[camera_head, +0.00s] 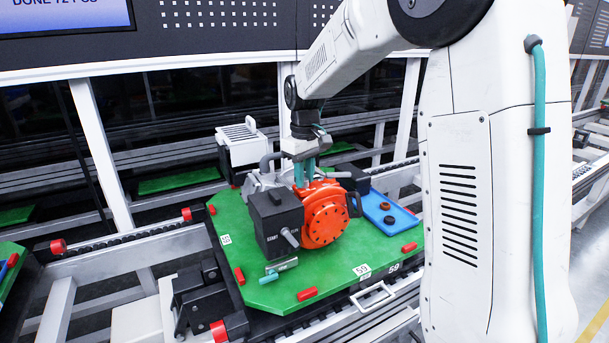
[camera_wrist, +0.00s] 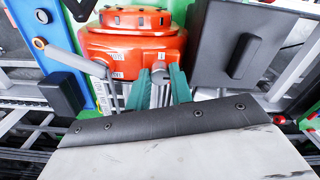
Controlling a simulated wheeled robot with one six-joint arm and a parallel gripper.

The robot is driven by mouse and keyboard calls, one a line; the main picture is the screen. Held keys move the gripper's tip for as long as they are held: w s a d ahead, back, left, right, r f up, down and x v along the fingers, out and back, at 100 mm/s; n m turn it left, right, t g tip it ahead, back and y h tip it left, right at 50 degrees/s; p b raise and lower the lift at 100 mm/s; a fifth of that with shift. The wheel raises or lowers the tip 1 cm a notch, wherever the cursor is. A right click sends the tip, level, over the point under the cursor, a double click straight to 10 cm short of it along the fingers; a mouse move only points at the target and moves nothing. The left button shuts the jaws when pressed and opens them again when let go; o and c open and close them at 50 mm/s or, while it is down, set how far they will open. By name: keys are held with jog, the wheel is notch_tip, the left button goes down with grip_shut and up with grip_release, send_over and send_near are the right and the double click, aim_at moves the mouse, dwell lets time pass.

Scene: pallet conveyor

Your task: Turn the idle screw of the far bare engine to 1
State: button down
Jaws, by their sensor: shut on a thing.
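An orange round engine housing (camera_head: 326,214) stands on a green pallet (camera_head: 226,236), with a black box (camera_head: 276,216) beside it. Grey metal engine parts (camera_head: 262,180) show just behind. My gripper (camera_head: 305,180) points down with teal fingers at the top rear of the orange housing. In the wrist view, my gripper (camera_wrist: 161,78) is shut on a small grey part, mostly hidden between the fingers, right against the orange housing (camera_wrist: 132,50). Small white labels are on the housing near the fingertips; their marks are too small to read. I cannot tell how far the screw is turned.
A blue tray (camera_head: 388,214) with dark and orange round parts lies on the pallet's right side. Red blocks (camera_head: 308,293) sit around the pallet edge. A white ribbed box (camera_head: 243,140) stands behind. The conveyor rail (camera_head: 150,240) runs under the pallet.

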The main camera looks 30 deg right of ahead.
jog(key=n, duration=0.4)
jog(key=shift+n, duration=0.3)
jog(key=n, duration=0.4)
jog(key=shift+w+n, duration=0.1)
jog(key=shift+n, duration=0.2)
jog(key=n, duration=0.4)
jog(key=shift+w+n, duration=0.1)
jog(key=shift+n, duration=2)
jog(key=shift+r, duration=0.1)
jog(key=shift+d, duration=0.1)
jog(key=c, duration=1.2)
grip_release()
jog(key=shift+c, duration=0.2)
